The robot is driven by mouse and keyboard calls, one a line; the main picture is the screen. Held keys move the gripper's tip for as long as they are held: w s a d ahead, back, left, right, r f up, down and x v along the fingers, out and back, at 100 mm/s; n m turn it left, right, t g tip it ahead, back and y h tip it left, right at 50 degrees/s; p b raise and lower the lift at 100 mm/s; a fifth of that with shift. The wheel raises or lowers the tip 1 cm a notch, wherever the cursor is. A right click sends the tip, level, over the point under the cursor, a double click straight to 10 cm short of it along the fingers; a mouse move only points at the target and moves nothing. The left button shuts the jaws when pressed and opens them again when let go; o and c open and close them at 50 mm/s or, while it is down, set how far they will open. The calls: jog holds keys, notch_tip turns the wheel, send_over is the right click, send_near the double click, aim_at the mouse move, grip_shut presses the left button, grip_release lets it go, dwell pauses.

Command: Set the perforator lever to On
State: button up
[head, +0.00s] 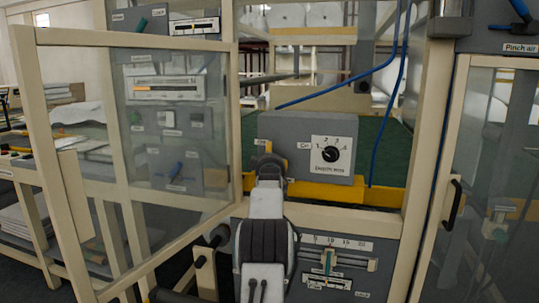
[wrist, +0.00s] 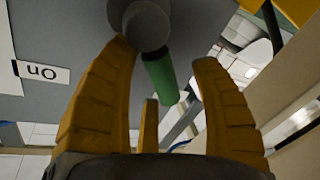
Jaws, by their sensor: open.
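The perforator lever shows in the wrist view as a green handle (wrist: 161,78) on a round grey hub (wrist: 146,24). Its handle leans away from the upside-down On label (wrist: 42,72), which is on the left. My gripper (wrist: 165,58) is open, with one yellow finger on each side of the green handle. The left finger's tip is close to the hub; I cannot tell if they touch. In the head view my gripper (head: 268,163) is in front of the left part of a grey box (head: 285,125) and hides the lever. A small On label (head: 304,146) shows right of it.
A black dial (head: 331,154) on a white plate is right of my gripper on the same box. A slider panel (head: 338,262) is below. An open glass door (head: 170,130) stands at left, and blue hoses (head: 392,110) hang at right.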

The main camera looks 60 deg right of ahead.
jog(key=shift+d, duration=0.15)
jog(key=shift+r, duration=0.1)
grip_shut()
dwell(0.5)
